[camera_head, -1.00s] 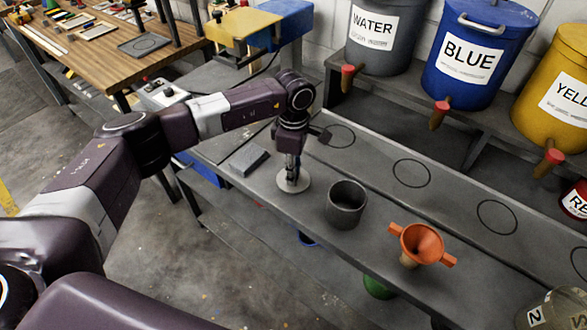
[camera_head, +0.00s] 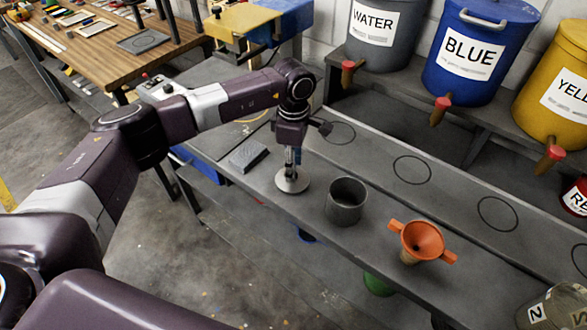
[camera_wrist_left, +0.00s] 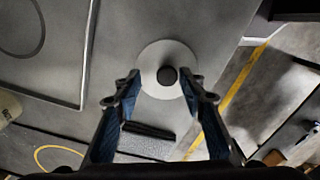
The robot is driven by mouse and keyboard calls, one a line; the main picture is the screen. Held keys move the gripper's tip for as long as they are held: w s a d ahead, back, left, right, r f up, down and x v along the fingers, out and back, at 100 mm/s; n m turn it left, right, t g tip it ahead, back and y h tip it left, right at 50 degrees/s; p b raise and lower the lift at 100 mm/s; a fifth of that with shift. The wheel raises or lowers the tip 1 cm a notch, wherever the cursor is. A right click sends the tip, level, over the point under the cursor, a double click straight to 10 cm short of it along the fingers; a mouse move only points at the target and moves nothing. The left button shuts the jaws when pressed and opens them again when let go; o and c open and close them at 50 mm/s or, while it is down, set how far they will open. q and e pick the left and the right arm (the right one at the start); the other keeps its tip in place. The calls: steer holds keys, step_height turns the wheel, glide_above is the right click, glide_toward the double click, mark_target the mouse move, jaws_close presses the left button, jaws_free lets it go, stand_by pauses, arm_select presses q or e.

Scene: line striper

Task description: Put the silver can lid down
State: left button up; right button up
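The silver can lid (camera_head: 292,184) is a flat round disc lying on the grey bench, left of the open dark can (camera_head: 346,203). In the left wrist view the lid (camera_wrist_left: 155,54) has a black knob in its middle. My left gripper (camera_head: 292,168) points down over the lid. In the wrist view its two fingers (camera_wrist_left: 161,82) stand apart on either side of the knob, with gaps visible, so it looks open and empty. The gripper hides part of the lid's knob in the head view. My right gripper is not in view.
A grey block (camera_head: 248,155) lies left of the lid. An orange funnel (camera_head: 422,241) stands right of the can. The bench has drawn circles (camera_head: 412,170) with clear room behind. Labelled buckets (camera_head: 470,60) with taps stand on a shelf at the back.

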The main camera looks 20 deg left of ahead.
arm_select(q)
step_height(320, 180, up, 11)
steer(key=b, duration=0.3)
steer(key=shift+f, duration=0.15)
